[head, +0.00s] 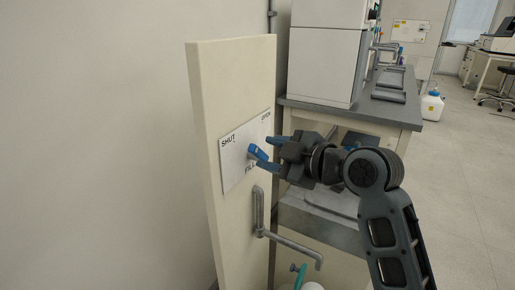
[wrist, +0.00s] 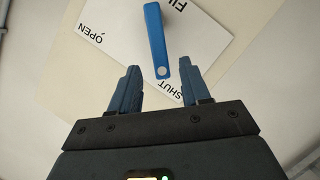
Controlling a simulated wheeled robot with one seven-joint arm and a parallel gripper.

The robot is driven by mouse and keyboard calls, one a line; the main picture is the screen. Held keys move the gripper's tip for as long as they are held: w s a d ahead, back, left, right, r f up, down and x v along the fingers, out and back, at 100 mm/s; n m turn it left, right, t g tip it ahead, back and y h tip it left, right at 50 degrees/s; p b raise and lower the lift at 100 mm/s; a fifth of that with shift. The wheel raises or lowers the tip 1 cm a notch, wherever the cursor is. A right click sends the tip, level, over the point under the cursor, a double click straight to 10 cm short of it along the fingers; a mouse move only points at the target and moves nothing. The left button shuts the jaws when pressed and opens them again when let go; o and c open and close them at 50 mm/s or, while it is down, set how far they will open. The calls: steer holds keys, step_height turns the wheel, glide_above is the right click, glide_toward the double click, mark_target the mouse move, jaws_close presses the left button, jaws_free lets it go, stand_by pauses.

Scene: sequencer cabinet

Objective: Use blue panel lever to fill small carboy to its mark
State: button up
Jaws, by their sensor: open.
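The blue lever (head: 257,153) sits on a white plate (head: 236,165) marked SHUT, OPEN and FILL, fixed to a cream upright panel (head: 205,100). In the wrist view the lever (wrist: 154,38) has a white dot at its near end, close to the SHUT label. My gripper (head: 270,154) is open in front of the plate. In the wrist view its fingertips (wrist: 160,72) stand either side of the lever's dotted end, with gaps on both sides and nothing held. A white rounded top (head: 312,287) below the panel's pipe is cut off by the picture; its mark and level are hidden.
A grey bent pipe (head: 290,245) sticks out from the panel below the plate. A teal piece (head: 298,272) stands below it. A bench (head: 405,112) with a white cabinet is behind my arm. A white blue-capped jug (head: 432,106) stands on the floor at right.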

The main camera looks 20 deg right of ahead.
mark_target(258, 152)
steer(key=shift+x, duration=2.65)
steer(key=shift+c, duration=0.4)
jaws_close()
